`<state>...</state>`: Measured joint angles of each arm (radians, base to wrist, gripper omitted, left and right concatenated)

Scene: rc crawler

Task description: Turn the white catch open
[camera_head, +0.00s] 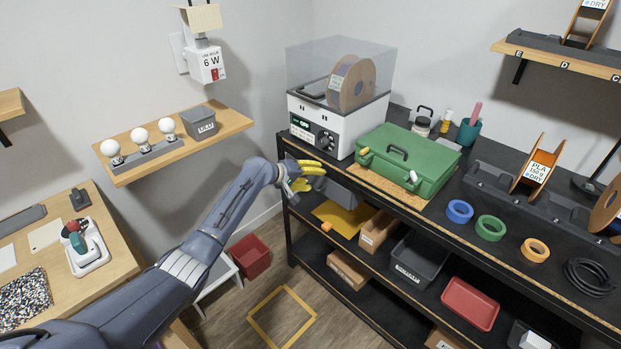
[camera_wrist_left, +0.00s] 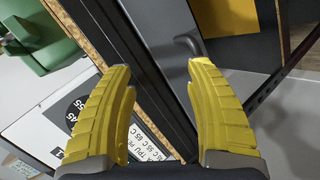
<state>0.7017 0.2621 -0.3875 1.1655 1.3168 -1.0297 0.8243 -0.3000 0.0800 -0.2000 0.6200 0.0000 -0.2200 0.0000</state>
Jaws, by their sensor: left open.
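A green case (camera_head: 405,158) with a dark handle lies shut on the black workbench. A white catch (camera_head: 413,177) sits on its front at the right, and a pale yellowish catch (camera_head: 364,153) sits at the left. I cannot tell the catches' exact turn. My left gripper (camera_head: 311,176), with yellow fingers, is open and empty at the bench's front left corner, left of the case and apart from it. In the left wrist view the fingers (camera_wrist_left: 163,85) are spread, with the green case (camera_wrist_left: 45,35) cut off at the upper left. My right gripper is not in view.
A white dryer box (camera_head: 340,120) with a clear lid and a spool stands behind my left gripper. Tape rings, including a blue one (camera_head: 459,211), lie right of the case. Trays and boxes fill the shelf below the bench edge.

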